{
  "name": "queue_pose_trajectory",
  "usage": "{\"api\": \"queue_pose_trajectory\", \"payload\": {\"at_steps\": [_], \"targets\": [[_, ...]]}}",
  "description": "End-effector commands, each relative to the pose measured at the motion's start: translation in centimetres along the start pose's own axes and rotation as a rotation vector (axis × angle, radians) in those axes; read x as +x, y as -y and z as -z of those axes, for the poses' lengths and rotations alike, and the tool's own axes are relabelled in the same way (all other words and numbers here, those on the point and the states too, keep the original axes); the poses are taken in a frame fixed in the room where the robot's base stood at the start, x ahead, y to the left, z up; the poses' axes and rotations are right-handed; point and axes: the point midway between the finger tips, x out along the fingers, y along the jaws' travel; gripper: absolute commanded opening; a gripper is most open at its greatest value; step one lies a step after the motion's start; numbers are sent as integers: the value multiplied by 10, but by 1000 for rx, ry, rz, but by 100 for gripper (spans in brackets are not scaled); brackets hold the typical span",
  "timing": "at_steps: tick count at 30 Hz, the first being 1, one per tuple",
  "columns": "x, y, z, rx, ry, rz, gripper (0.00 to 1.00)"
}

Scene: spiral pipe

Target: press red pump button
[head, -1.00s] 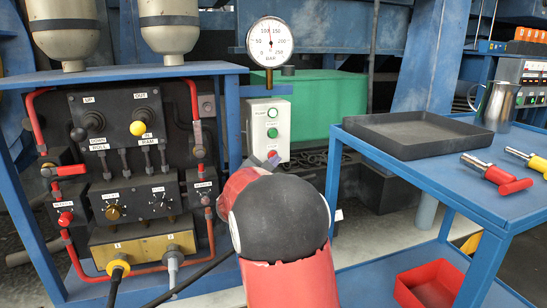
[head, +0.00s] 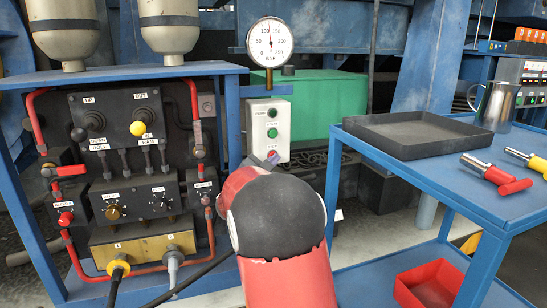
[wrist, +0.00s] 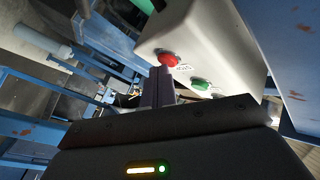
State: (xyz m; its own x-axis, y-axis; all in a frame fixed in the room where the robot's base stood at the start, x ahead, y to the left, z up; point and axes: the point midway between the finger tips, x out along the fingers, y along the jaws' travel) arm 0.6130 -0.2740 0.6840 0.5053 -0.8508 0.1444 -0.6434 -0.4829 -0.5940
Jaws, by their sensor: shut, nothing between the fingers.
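The red pump button (head: 272,155) is the lowest button on a white control box (head: 282,139), below two green buttons (head: 272,133). In the wrist view the red button (wrist: 169,58) sticks out from the box face. My gripper (wrist: 158,72) is shut and empty, and its fingertips are right at the red button. I cannot tell whether they touch it. In the head view my arm hides most of the gripper; only the fingertips (head: 273,159) show, overlapping the red button's lower edge.
A pressure gauge (head: 269,43) stands above the box. A valve and lever panel (head: 135,140) is on the left. A blue cart (head: 440,180) with a black tray (head: 410,134), a metal jug (head: 495,107) and red-handled tool (head: 497,175) is on the right.

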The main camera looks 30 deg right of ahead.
Motion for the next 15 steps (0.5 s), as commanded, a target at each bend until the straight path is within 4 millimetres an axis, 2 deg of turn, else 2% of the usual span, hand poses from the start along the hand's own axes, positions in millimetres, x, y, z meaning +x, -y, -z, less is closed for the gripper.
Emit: {"api": "queue_pose_trajectory", "payload": {"at_steps": [15], "targets": [[-10,-8,6,0,0,0,0]]}}
